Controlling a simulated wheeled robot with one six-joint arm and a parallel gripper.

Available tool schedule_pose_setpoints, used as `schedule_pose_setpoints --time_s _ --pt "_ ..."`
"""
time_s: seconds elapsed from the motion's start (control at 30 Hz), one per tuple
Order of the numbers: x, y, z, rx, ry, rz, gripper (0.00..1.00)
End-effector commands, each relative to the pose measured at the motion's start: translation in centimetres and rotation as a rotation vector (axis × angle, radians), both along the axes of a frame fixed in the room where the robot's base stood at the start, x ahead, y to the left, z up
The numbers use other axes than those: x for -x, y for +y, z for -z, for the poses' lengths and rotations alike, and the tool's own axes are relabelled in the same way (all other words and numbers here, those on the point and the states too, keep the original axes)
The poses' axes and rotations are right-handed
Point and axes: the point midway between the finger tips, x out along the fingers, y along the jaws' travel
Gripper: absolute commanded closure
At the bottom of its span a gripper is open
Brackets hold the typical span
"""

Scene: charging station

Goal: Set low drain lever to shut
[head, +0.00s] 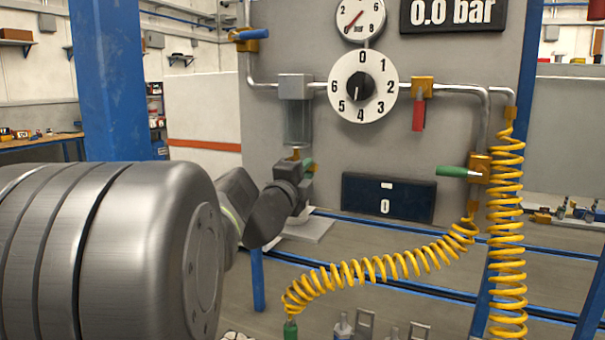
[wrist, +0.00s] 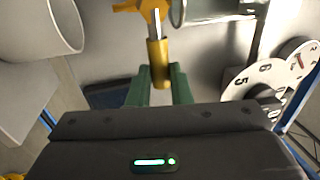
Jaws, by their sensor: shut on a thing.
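The low drain lever has a yellow handle (wrist: 158,62) on a yellow valve body (wrist: 143,7) in the wrist view. In the head view the orange drain valve (head: 296,155) sits under the grey filter bowl (head: 299,124), and my arm mostly hides its lever. My gripper (wrist: 157,76) has its green fingers on both sides of the handle and is shut on it. In the head view my dark gripper (head: 292,187) is below the bowl, with a green fingertip beside the valve.
A numbered dial (head: 363,87), a red-handled valve (head: 419,104) and a green-handled valve (head: 462,172) are on the panel to the right. A yellow coiled hose (head: 390,266) hangs in front. A white container (wrist: 38,28) is close at upper left in the wrist view.

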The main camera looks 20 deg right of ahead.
Motion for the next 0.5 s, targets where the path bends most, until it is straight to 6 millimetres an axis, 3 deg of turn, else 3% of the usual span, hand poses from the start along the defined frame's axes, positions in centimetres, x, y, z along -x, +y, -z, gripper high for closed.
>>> schedule_pose_setpoints --time_s 0.17,0.2,0.3,0.5 --pt "0.0 -0.01 0.12 -0.003 0.0 0.001 1.0" --pt "0.0 -0.01 0.13 -0.003 0.0 0.001 0.78" --pt "0.0 -0.01 0.12 -0.002 0.001 0.0 0.59" --pt "0.0 -0.01 0.09 -0.002 0.001 0.0 0.59"
